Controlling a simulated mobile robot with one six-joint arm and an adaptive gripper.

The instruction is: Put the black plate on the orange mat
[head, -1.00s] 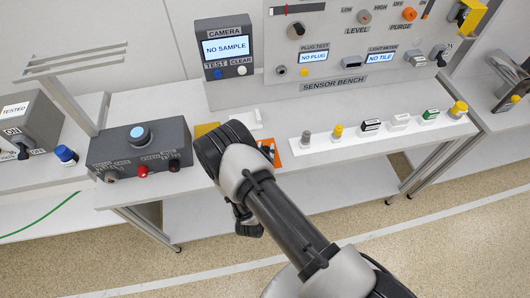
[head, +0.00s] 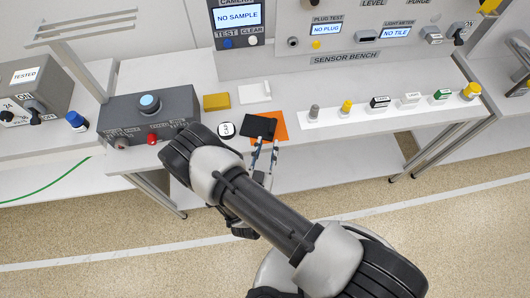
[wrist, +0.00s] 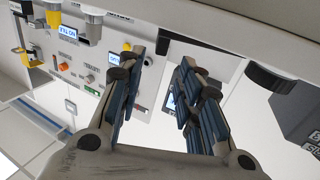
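The black plate (head: 258,126) overlaps the orange mat (head: 281,128) in the head view. It covers much of the mat and sticks out past the mat's left side; whether it lies flat on it is hard to tell. My gripper (head: 266,145) is at the plate's front edge, its two fingers apart, with nothing visibly clamped. In the wrist view my gripper (wrist: 161,70) also shows its fingers spread, with open space between them.
Left of the plate are a round white piece marked 3 (head: 226,129), a yellow block (head: 216,102) and a control box (head: 148,122). A white strip (head: 360,111) with several small items lies to the right.

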